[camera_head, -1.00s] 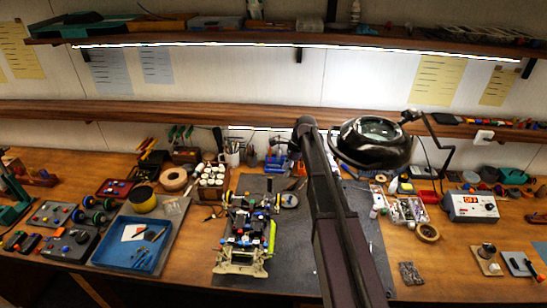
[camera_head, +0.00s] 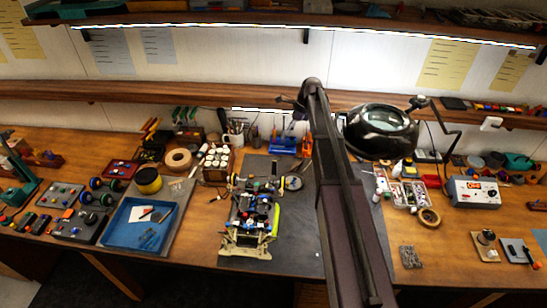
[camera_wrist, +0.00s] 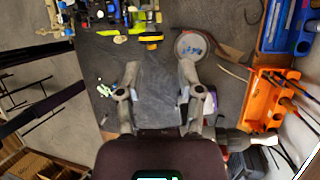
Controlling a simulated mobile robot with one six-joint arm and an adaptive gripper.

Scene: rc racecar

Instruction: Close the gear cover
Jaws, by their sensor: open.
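The RC car (camera_head: 252,222) stands on the dark mat, left of my arm in the head view. Its chassis carries several blue, red and black parts, with a yellow-green strip along its right side. Part of the car (camera_wrist: 125,25) shows at the top edge of the wrist view. I cannot make out the gear cover or whether it is open. My gripper (camera_wrist: 159,72) is open and empty in the wrist view, its fingers spread over bare grey mat and apart from the car. A round dish (camera_wrist: 191,46) lies just beyond the right finger.
A blue tray (camera_head: 117,236) with small parts lies left of the car. A magnifier lamp (camera_head: 380,131) stands right of my arm. An orange holder (camera_wrist: 266,97) and a blue bin (camera_wrist: 287,25) are at the right of the wrist view. The mat between is clear.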

